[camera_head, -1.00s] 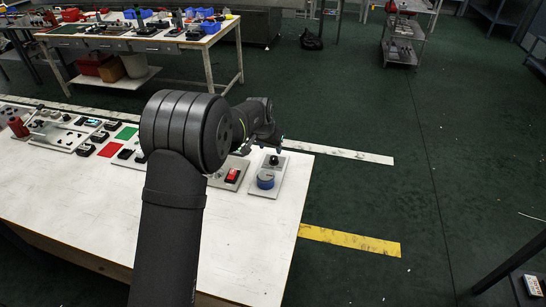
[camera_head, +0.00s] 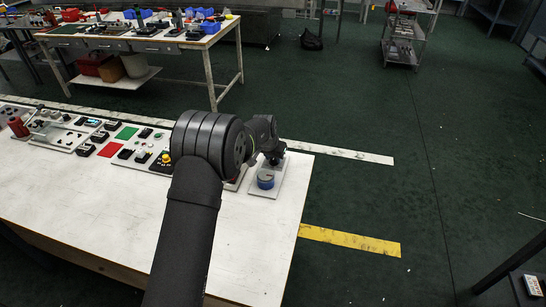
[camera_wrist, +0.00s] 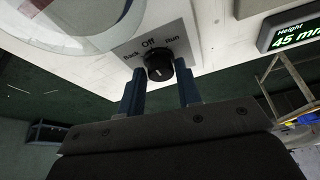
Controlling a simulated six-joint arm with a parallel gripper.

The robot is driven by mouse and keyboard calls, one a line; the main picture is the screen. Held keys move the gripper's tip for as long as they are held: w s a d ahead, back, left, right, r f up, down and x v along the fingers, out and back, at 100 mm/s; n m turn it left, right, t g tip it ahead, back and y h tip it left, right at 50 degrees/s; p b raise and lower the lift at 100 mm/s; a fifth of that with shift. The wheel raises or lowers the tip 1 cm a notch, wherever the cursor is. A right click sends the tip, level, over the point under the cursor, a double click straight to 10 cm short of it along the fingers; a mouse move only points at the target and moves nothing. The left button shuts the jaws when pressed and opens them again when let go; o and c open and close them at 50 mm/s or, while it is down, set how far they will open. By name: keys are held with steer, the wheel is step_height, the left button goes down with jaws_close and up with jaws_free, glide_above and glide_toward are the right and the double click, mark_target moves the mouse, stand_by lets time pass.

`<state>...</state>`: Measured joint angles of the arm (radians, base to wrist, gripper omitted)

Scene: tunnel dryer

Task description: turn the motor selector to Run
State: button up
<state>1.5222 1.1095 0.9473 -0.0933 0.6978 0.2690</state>
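The motor selector (camera_wrist: 159,67) is a black round knob on a light grey plate (camera_wrist: 185,38). The plate is marked Back, Off and Run, with Off in the middle and Run at the right in the wrist view. A faint pale mark shows on the knob, roughly in line with Off. My gripper (camera_wrist: 160,80) is open, its two blue-grey fingers on either side of the knob with gaps visible. I cannot tell how deep the fingertips reach. In the head view my gripper (camera_head: 276,158) is over the far end of the right-hand panel (camera_head: 259,193) and hides the selector.
A height display (camera_wrist: 295,28) reads 45 mm. A yellow-topped button (camera_head: 166,158) and other panels line the white table (camera_head: 120,220). The table's near part is clear.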

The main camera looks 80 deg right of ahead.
steer(key=c, duration=0.5)
steer(key=shift+m, duration=0.3)
steer(key=m, duration=0.1)
steer(key=m+g, duration=0.1)
steer(key=m, duration=0.1)
steer(key=m+g, duration=0.1)
steer(key=shift+w+d+m+y, duration=0.1)
steer(key=shift+w+m+y, duration=0.15)
steer(key=shift+m+y, duration=0.05)
steer(key=m+g+y, duration=0.1)
steer(key=m, duration=0.3)
steer(key=shift+w+d+m, duration=0.1)
steer(key=shift+m, duration=0.2)
steer(key=shift+y, duration=0.3)
steer(key=o, duration=1)
